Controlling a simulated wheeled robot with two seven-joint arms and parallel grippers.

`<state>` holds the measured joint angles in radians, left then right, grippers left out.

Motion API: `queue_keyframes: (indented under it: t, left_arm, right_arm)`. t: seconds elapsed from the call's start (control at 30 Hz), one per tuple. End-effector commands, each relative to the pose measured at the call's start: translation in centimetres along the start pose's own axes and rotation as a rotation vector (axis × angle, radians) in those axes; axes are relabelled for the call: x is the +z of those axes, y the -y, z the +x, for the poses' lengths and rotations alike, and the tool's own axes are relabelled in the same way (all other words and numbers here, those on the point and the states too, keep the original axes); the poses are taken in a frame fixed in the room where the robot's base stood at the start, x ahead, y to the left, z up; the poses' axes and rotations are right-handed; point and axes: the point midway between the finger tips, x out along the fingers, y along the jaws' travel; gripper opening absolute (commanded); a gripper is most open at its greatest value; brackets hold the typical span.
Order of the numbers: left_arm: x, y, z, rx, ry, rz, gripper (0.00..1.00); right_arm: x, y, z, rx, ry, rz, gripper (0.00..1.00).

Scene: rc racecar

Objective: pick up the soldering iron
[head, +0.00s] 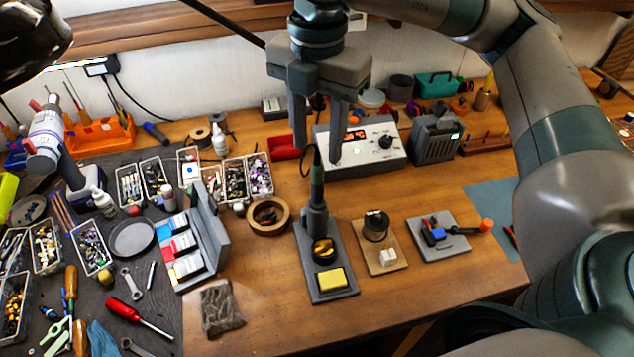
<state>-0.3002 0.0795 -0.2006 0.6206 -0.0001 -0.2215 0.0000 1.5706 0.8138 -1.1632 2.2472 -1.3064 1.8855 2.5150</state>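The soldering iron (317,190) stands upright in its stand (313,255), with a green and dark handle and a cord curving from its top. The stand is a grey plate carrying a yellow sponge (332,279) and a brass-coloured coil (322,250). My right gripper (318,158) points down with its two fingers apart and nothing held. Its fingertips appear on either side of the top of the handle in the picture; whether they are level with it I cannot tell.
The soldering station (362,146) stands just behind the iron. Parts bins crowd the left mat.

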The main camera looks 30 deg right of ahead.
Motion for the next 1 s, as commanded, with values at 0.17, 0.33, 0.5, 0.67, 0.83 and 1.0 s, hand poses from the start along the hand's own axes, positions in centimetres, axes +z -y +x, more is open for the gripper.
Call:
queue_keyframes:
  t: [0.17, 0.33, 0.5, 0.67, 0.83, 1.0]
  left_arm:
    - [-0.1, 0.1, -1.5, 0.000, 0.001, 0.000, 0.31]
    - [-0.2, 0.1, -2.3, 0.000, 0.000, 0.000, 0.31]
    - [-0.2, 0.1, -2.7, -0.001, 0.000, 0.000, 0.31]
    - [-0.2, 0.1, -2.6, -0.001, -0.001, -0.001, 0.31]
    - [-0.2, 0.1, -2.6, -0.001, -0.001, -0.001, 0.31]
    - [-0.3, 0.1, -3.1, -0.001, -0.001, -0.001, 0.31]
  right_arm:
    - [0.0, 0.1, 3.1, -0.005, -0.001, -0.002, 0.40]
    - [0.0, 0.0, 5.8, -0.002, -0.002, 0.001, 0.40]
    - [0.0, 0.0, 7.3, 0.001, -0.001, 0.000, 0.40]
    - [0.0, 0.0, 7.7, 0.001, 0.000, -0.001, 0.40]
    - [0.0, -0.1, 7.7, 0.001, 0.000, -0.001, 0.40]
    - [0.1, -0.1, 8.0, -0.002, -0.001, 0.000, 0.40]
